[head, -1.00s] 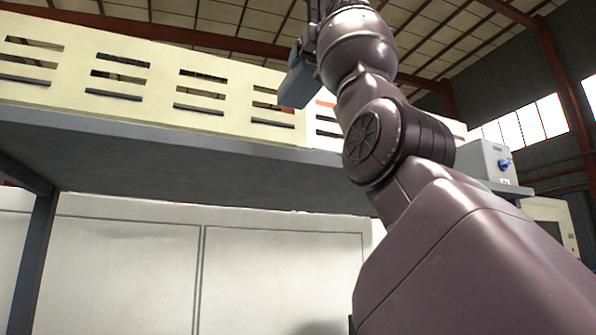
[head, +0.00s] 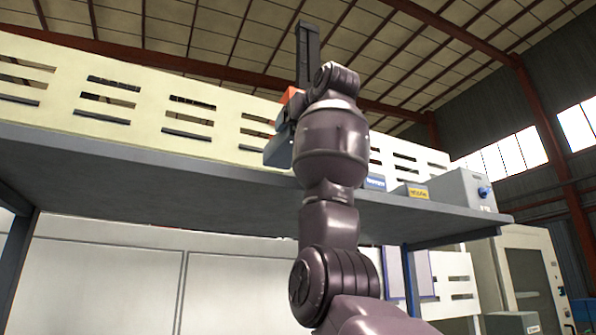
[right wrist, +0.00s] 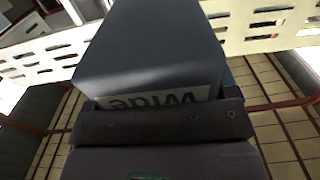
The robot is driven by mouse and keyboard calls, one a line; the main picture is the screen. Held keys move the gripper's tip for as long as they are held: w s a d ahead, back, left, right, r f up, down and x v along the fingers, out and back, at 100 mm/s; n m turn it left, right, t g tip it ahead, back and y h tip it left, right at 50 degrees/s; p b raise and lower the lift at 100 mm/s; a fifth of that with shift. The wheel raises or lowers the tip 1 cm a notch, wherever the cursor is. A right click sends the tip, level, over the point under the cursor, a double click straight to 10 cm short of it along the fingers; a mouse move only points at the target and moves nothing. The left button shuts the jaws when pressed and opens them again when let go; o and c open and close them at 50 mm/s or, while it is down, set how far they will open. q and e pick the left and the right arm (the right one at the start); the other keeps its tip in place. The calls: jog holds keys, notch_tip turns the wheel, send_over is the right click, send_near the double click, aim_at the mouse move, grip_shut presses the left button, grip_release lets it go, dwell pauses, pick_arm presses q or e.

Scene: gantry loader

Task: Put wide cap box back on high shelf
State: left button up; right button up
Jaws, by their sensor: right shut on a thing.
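The wide cap box (right wrist: 150,50) fills the upper middle of the right wrist view. It is dark grey, with part of a "WIDE" label showing inverted at its near edge. My right gripper (right wrist: 160,118) is shut on it. In the head view, a blue-grey part of the box (head: 278,150) shows left of my wrist, at about the height of the front edge of the high shelf (head: 130,165). My arm hides the rest of the box and the fingers. I cannot tell whether the box touches the shelf. My left gripper is out of view.
A cream slotted panel (head: 150,88) rises behind the shelf. A blue label (head: 375,182), a yellow label (head: 417,191) and a grey box with a blue knob (head: 462,189) sit along the shelf to the right. Pale panels (head: 95,270) stand below.

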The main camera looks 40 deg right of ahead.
notch_tip(320, 180, down, 9)
jog(key=shift+f+b, duration=0.15)
jog(key=shift+b, duration=0.4)
jog(key=shift+f, duration=0.25)
jog(key=o, duration=0.6)
jog(key=shift+f, duration=0.1)
jog(key=o, duration=0.4)
jog(key=shift+c, duration=0.2)
